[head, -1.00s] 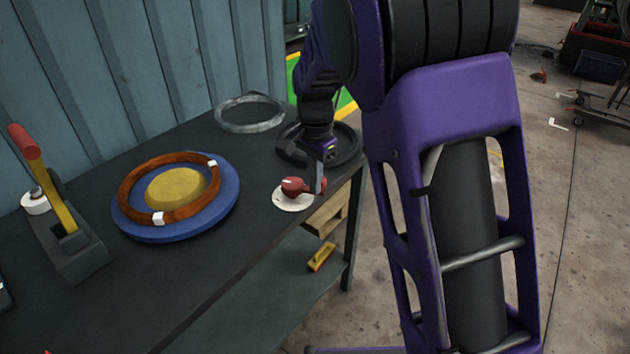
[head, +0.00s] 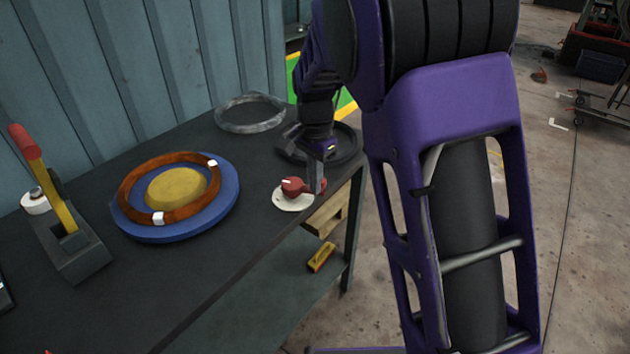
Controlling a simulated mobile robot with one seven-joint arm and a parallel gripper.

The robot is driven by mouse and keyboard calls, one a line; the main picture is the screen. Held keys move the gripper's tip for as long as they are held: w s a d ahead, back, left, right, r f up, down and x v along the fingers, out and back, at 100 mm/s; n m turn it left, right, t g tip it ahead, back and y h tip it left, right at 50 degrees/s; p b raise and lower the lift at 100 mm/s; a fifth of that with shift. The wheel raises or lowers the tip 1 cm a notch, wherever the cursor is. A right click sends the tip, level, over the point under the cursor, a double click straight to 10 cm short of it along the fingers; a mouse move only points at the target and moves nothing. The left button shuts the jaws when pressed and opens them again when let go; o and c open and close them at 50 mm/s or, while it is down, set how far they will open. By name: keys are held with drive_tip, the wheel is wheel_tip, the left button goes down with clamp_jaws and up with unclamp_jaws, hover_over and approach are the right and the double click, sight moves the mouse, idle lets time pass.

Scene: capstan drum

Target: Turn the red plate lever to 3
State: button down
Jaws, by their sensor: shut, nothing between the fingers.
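The red plate lever (head: 292,186) sits on a round off-white plate (head: 291,202) near the right end of the dark bench. It has a small white mark on its top left. My gripper (head: 318,190) points down at the right side of the red lever, its fingers shut with nothing between them. The fingers overlap the lever's right part in the picture; whether they touch it I cannot tell. The figures on the plate are too small to read.
A blue disc (head: 230,205) with a wooden ring (head: 130,187) lies left on the bench (head: 190,265). A lever with a red grip (head: 24,141) stands far left. A yellow-handled item (head: 321,257) is on the lower shelf.

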drive_tip(key=c, duration=0.6)
unclamp_jaws()
wheel_tip(320, 180, up, 18)
drive_tip(key=p, duration=0.3)
drive_tip(key=shift+f, duration=0.25)
